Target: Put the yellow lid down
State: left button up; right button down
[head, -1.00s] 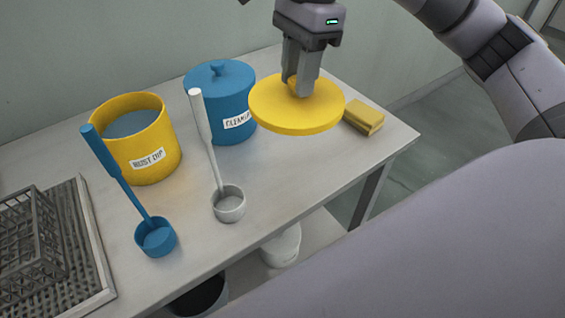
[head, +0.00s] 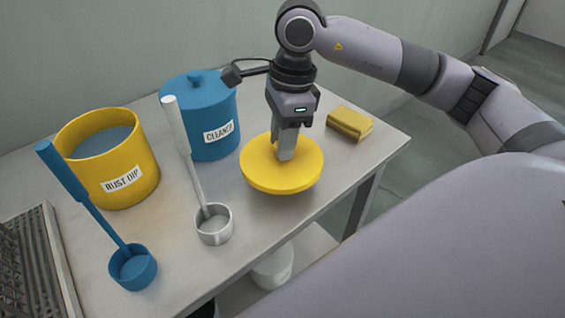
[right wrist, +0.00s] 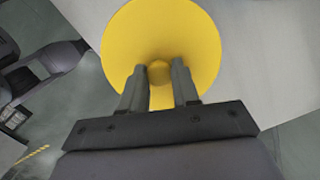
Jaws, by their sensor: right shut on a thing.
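The yellow lid (head: 262,176) is a round disc with a small knob. My right gripper (head: 286,155) is shut on the lid's knob from above. The lid is level and low over the table's right part, near its front edge; I cannot tell for sure whether it touches the top. In the right wrist view the lid (right wrist: 160,35) fills the upper middle, and its knob sits between the fingers of my right gripper (right wrist: 160,78). My left gripper is in neither current view.
An open yellow "RUST DIP" pot (head: 128,180) and a lidded blue pot (head: 205,125) stand left of the lid. A white ladle (head: 214,226), a blue ladle (head: 133,270) and a yellow sponge (head: 350,123) are on the table (head: 190,270). A rack tray (head: 60,265) is far left.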

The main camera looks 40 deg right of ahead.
aim_at(283, 163)
notch_tip(283, 163, down, 2)
jog(key=shift+f, duration=0.15)
notch_tip(283, 163, down, 4)
jog(key=shift+r, duration=0.2)
jog(key=shift+f+b, duration=0.1)
jog(key=shift+b, duration=0.2)
jog(key=c, duration=0.8)
grip_release()
